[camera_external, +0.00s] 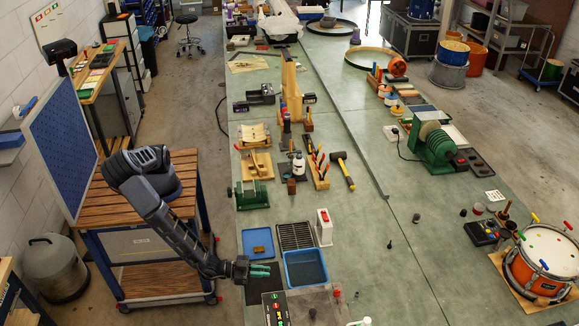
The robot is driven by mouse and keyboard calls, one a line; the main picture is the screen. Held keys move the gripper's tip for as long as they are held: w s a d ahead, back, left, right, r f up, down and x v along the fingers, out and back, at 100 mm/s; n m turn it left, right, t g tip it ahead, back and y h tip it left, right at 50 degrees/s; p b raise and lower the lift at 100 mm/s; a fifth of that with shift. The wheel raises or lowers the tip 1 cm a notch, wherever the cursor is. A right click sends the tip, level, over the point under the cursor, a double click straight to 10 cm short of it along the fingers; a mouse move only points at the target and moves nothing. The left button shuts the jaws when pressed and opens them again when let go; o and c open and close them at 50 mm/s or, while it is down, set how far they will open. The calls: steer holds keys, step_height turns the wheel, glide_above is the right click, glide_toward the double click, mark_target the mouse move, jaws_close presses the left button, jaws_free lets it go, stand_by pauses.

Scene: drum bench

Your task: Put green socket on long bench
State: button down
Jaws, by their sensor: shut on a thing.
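My gripper (258,270) is at the end of my arm, over the near left part of the long bench (350,215). It points right, close above a dark mat and just left of a blue tray. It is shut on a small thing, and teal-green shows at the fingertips. The green socket is most likely this thing, but its outline is too small to separate from the fingers. I cannot tell whether it touches the mat. The long bench has a grey-green top and runs from the foreground to the back.
A blue tray (306,268), a flat blue tray (258,243), a black grid (296,235) and a white box (324,227) are near my gripper. A display box (275,309) stands in front. An orange drum (541,262) is at right. The middle right bench top is mostly clear.

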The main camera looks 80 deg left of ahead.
mark_target(263, 282)
steer(key=shift+f, duration=2)
steer(key=shift+f, duration=0.2)
steer(key=c, duration=1.4)
jaws_free()
